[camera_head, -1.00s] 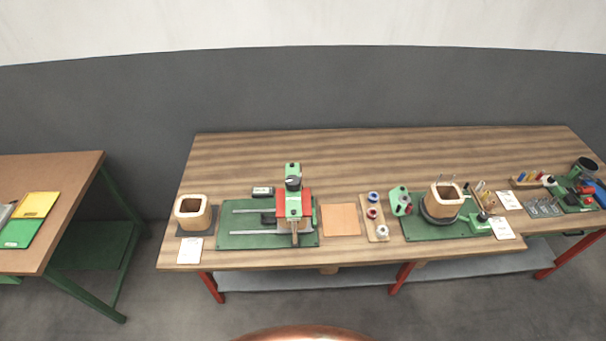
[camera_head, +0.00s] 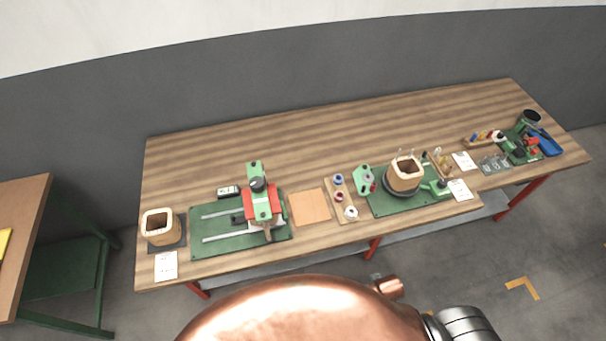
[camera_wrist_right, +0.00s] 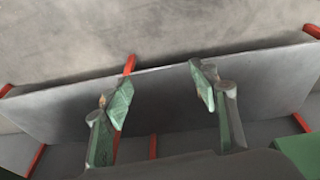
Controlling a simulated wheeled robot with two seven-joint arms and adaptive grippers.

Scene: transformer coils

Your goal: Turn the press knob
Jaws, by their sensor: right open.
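The press (camera_head: 262,205), green with a red part, stands on a green base plate (camera_head: 215,247) with two pale rails, at the left of the wooden table. A dark round knob (camera_head: 258,184) with a pale mark on top sits on the press's upper green arm. My right gripper (camera_wrist_right: 160,95) shows in the right wrist view, its two green-tipped fingers wide apart with nothing between them. It faces the grey lower shelf under the table, and the press is not in that view. My left gripper is not in view.
The wooden table (camera_head: 330,130) is clear along its back. A square wooden coil form (camera_head: 159,226) stands left of the press. An orange-brown square sheet (camera_head: 310,207) and a spool rack (camera_head: 341,199) lie to its right. The grey lower shelf (camera_wrist_right: 160,100) has red legs around it.

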